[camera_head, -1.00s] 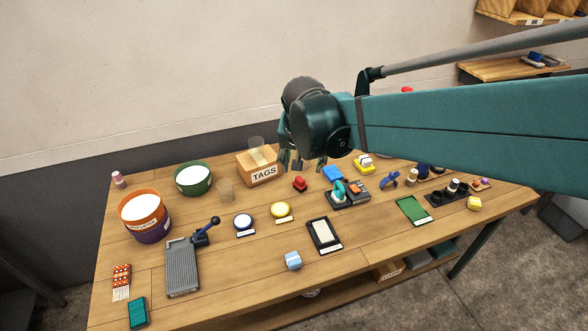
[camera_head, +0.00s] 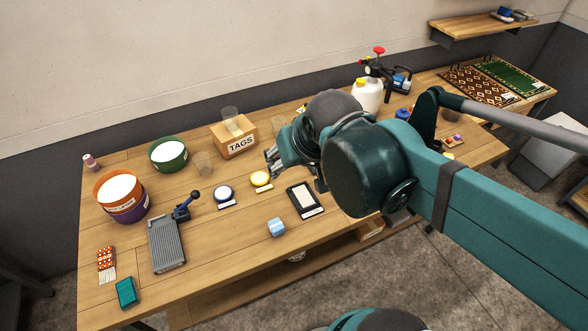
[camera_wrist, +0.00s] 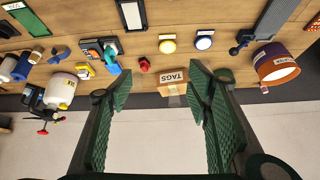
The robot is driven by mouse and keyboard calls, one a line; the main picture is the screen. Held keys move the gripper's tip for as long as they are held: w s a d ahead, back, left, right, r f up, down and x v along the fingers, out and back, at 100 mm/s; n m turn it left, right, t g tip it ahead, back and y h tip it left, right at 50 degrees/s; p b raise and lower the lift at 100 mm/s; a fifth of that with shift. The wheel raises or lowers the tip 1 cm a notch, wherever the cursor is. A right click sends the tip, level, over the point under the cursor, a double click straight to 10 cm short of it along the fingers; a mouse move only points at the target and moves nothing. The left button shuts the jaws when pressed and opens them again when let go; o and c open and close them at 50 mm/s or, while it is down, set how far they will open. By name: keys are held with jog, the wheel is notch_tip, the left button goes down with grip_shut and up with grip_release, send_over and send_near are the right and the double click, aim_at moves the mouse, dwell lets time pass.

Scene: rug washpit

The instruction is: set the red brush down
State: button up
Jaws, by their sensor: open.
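A small red object (camera_wrist: 144,64), likely the red brush, rests on the wooden table in the wrist view, left of the TAGS box. In the head view my arm hides it. My gripper (camera_wrist: 160,74) is open, its two green fingers wide apart with nothing held between them. In the head view my gripper (camera_head: 272,160) hangs above the table near the yellow round pad, partly hidden by my wrist. No contact between fingers and red object shows.
The TAGS box (camera_head: 238,140) stands near the gripper, with clear cups beside and on it. A green bowl (camera_head: 168,155), orange bucket (camera_head: 121,189), grey washboard (camera_head: 166,244) and spotted orange brush (camera_head: 107,262) lie left. A white jug (camera_head: 367,96) stands behind my arm. Bare wood shows at front.

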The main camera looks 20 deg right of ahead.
jog(key=shift+s+a+f+n+t, duration=0.15)
jog(key=shift+s+n, duration=0.1)
jog(key=shift+s, duration=0.45)
jog(key=shift+s+a+f+n+t, duration=0.15)
jog(key=shift+s+n, duration=0.1)
jog(key=shift+s, duration=0.45)
